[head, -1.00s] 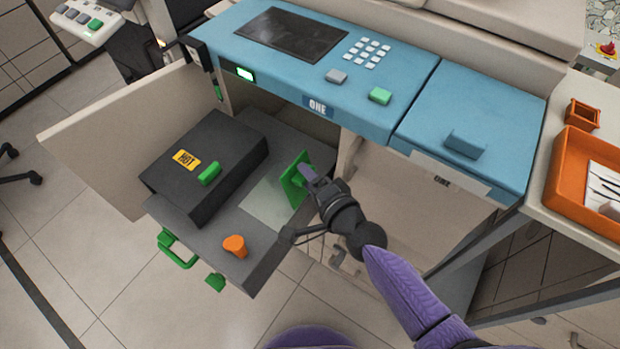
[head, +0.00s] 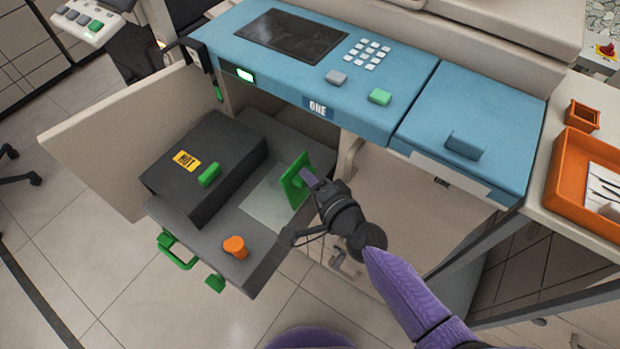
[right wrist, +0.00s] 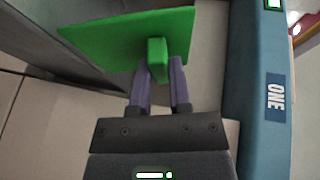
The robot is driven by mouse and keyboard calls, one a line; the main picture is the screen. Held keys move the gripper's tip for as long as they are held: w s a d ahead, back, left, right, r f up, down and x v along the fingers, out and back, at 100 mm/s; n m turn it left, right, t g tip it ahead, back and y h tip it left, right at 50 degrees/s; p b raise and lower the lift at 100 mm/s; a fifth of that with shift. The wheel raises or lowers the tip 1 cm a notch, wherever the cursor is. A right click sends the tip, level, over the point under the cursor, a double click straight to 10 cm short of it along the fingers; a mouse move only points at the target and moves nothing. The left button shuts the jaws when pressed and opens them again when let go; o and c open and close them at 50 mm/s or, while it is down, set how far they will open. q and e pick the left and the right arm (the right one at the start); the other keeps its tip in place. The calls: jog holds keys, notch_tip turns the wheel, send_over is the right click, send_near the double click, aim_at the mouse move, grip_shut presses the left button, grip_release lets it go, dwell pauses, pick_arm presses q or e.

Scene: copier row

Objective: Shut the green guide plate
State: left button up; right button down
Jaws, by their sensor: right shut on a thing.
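The green guide plate (head: 294,182) stands raised, tilted up at the right edge of the pulled-out grey drawer unit, beside a pale flat panel (head: 268,203). In the right wrist view the plate (right wrist: 110,38) spans the top, and its small green tab (right wrist: 157,58) sticks out toward me. My right gripper (head: 311,178) is at the plate's right side. In the right wrist view the purple fingers (right wrist: 160,85) lie on both sides of the tab and are shut on it. My left gripper is not in view.
A black box (head: 215,150) with a yellow HOT label and green handle sits left on the drawer. An orange knob (head: 236,247) and green handle (head: 177,250) are at its front. The blue-topped copier (head: 310,60) overhangs behind. An open beige door (head: 110,140) stands left.

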dwell(0.8)
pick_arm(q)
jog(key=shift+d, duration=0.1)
pick_arm(e)
jog(key=shift+w+a+r, duration=0.15)
jog(key=shift+w+a, duration=0.5)
jog(key=shift+a, duration=0.2)
jog(key=c, duration=0.6)
grip_release()
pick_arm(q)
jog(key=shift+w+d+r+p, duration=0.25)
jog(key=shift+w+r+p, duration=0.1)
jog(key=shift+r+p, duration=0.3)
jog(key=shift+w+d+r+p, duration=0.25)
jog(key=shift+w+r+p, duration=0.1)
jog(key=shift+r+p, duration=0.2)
pick_arm(e)
jog(key=shift+o, duration=0.2)
jog(key=v, duration=1)
